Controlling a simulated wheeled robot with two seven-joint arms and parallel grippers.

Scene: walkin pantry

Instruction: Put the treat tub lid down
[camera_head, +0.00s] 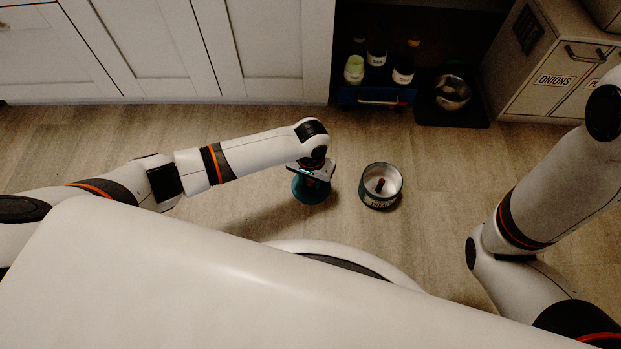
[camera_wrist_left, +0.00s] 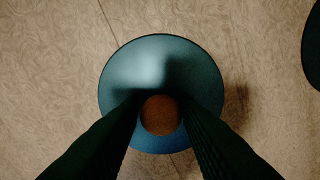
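The treat tub lid is a round teal disc with a brown knob. It shows in the head view (camera_head: 310,190) under my left gripper (camera_head: 314,178), and in the left wrist view (camera_wrist_left: 150,65). In the wrist view the fingers (camera_wrist_left: 160,108) stand on both sides of the knob and appear to grip it. The lid is at or just above the floor; I cannot tell whether it touches. The treat tub (camera_head: 378,201) stands upright and open to the right of the lid, with something brown inside. My right gripper is out of view.
White cabinet doors (camera_head: 270,50) line the back. A dark recess holds bottles in a blue caddy (camera_head: 376,97) and a metal bowl (camera_head: 451,93). An ONIONS bin (camera_head: 556,81) stands at the right. Bare floor (camera_head: 430,160) surrounds the tub.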

